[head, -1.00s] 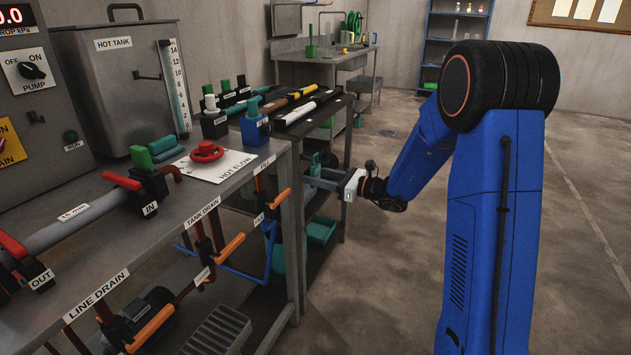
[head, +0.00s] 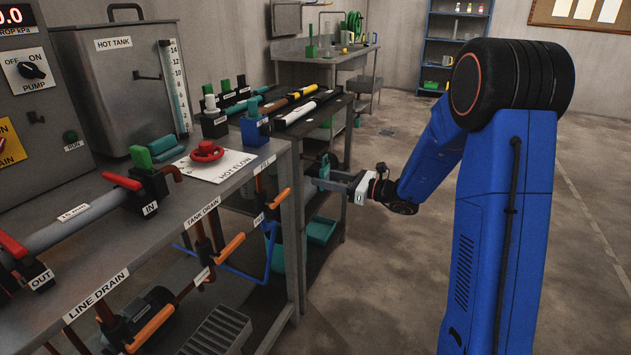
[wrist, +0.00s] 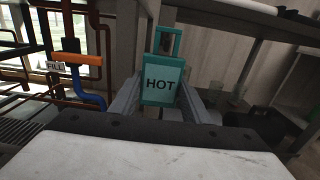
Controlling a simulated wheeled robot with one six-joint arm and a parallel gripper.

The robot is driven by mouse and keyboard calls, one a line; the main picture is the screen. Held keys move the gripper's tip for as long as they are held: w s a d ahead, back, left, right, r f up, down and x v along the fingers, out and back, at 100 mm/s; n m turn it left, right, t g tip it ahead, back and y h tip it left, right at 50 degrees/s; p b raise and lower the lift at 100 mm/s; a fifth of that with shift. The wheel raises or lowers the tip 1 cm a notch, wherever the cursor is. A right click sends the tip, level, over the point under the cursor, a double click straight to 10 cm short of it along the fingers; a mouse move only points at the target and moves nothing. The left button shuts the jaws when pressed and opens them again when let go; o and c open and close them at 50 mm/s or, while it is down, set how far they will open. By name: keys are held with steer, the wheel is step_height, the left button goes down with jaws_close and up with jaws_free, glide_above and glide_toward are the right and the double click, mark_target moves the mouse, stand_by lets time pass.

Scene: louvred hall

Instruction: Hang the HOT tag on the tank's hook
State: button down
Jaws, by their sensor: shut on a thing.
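The teal HOT tag (wrist: 162,86) stands upright between my fingers in the wrist view, its lettering facing the camera and an open loop at its top. My gripper (wrist: 161,100) is shut on it. In the head view my gripper (head: 325,181) holds the tag (head: 323,165) beside the right end of the front bench, below its top. The grey tank (head: 112,85) labelled HOT TANK stands at the back left of that bench. A dark hook-like bar (head: 147,76) sticks out from its front face. The tag is far right of it and lower.
A red valve wheel (head: 206,151), a blue block (head: 255,130) with a teal top and green-handled valves stand on the bench (head: 225,185). A second bench with pipes lies behind my gripper. The floor (head: 400,260) at right is open.

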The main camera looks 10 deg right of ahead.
steer(key=v, duration=0.8)
steer(key=shift+d+f, duration=0.1)
stand_by(0.3)
